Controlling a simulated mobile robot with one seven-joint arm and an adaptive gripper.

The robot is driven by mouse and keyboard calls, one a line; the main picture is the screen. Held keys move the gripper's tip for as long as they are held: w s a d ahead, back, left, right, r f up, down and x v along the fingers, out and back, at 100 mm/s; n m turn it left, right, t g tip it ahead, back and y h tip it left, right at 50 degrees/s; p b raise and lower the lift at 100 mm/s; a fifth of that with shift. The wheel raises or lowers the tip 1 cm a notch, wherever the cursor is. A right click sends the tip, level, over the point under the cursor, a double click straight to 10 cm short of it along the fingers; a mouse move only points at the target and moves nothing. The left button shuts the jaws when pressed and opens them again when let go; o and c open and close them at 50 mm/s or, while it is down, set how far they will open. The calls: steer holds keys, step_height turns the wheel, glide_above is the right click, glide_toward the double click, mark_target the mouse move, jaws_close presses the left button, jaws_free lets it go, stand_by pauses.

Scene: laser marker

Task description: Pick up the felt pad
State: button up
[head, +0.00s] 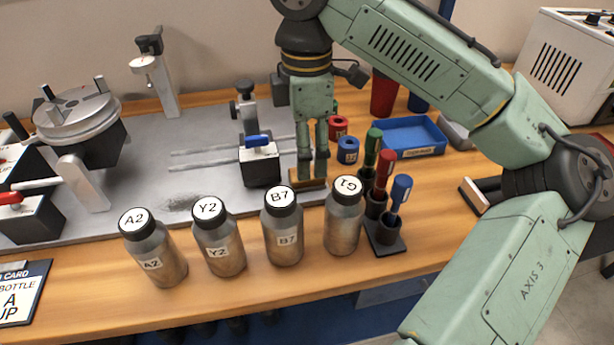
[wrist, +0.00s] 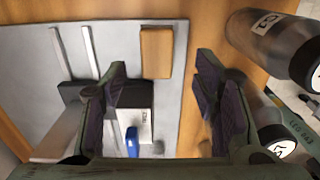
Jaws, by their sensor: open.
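A small tan block, which looks like the felt pad (head: 308,184), lies at the right edge of the grey metal plate. In the wrist view the felt pad (wrist: 157,52) is a tan rectangle near the top centre, framed between the fingertips. My gripper (head: 313,178) points down over the pad in the head view, its fingers partly hiding it. In the wrist view my gripper (wrist: 162,62) is open with nothing held between its fingers. I cannot tell the exact height of the fingertips above the pad.
The G1 bottle (head: 344,218) and B7 bottle (head: 283,232) stand close in front. A marker holder (head: 388,238) is to the right. A blue-levered clamp (head: 260,163) stands to the left. Red and blue rings (head: 347,150) and a blue tray (head: 411,153) are behind right.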

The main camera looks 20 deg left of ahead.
steer(key=f, duration=0.4)
steer(key=shift+w+f, duration=0.2)
steer(key=shift+f, duration=0.1)
steer(key=c, duration=1.1)
